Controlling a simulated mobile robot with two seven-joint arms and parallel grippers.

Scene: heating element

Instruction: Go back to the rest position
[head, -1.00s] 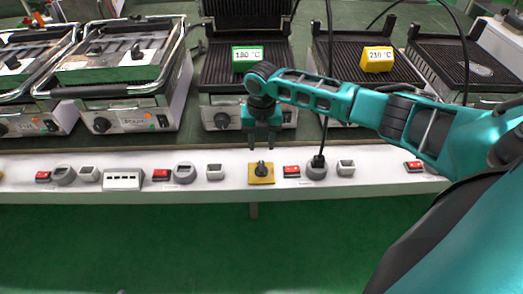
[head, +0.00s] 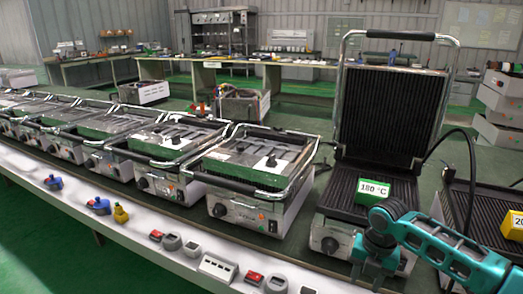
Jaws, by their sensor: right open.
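My right gripper (head: 367,277) is at the lower right of the head view, at the end of my teal arm. Its jaws are open and point down, in front of the open contact grill (head: 390,110). I see nothing held in it. The grill's ribbed lid stands up, and a green block marked 180 °C (head: 374,190) sits on its lower plate behind the gripper. My left gripper is not in view.
A row of closed grills (head: 250,165) runs along the bench to the left. The white front ledge (head: 130,245) carries switches, sockets and blue and yellow knobs. A yellow block (head: 513,224) is at the right edge. Green floor is free at lower left.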

